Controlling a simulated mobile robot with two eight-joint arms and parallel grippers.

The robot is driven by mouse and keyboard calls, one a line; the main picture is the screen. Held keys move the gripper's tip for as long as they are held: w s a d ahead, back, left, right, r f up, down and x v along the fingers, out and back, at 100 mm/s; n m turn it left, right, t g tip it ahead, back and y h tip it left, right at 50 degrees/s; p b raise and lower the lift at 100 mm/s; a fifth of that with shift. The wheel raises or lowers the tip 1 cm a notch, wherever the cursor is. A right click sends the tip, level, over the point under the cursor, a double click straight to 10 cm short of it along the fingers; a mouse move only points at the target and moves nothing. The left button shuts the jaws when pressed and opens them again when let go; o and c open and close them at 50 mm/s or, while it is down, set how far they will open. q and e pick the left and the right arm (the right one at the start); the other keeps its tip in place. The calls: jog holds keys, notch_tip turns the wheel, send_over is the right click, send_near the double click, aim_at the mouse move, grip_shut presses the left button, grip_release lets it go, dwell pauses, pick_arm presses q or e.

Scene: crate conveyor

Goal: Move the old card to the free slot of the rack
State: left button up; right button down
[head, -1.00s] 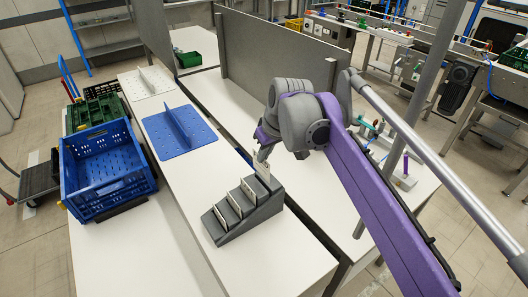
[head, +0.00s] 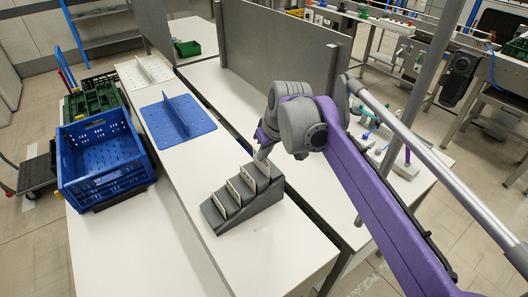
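A dark grey stepped rack (head: 258,206) stands on the white table in the middle of the head view. Several pale cards stand upright in its steps, among them a card low on the front (head: 233,191) and a card on the top step (head: 263,168). I cannot tell which is the old card or make out the free slot. My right gripper (head: 261,156) points down at the top-step card, its fingertips at or just behind that card's upper edge. The fingers are too small and partly hidden to show whether they hold it. My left gripper is not in view.
A blue crate (head: 100,190) stands at the left. A blue board with an upright divider (head: 190,137) and a white pegboard (head: 140,76) lie farther back. A grey partition (head: 285,60) stands behind. The white table (head: 160,240) is clear in front and left of the rack.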

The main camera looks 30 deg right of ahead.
jog(key=c, duration=1)
grip_release()
jog(key=v, duration=1)
jog(key=shift+r+p, duration=0.4)
jog(key=shift+s, duration=0.15)
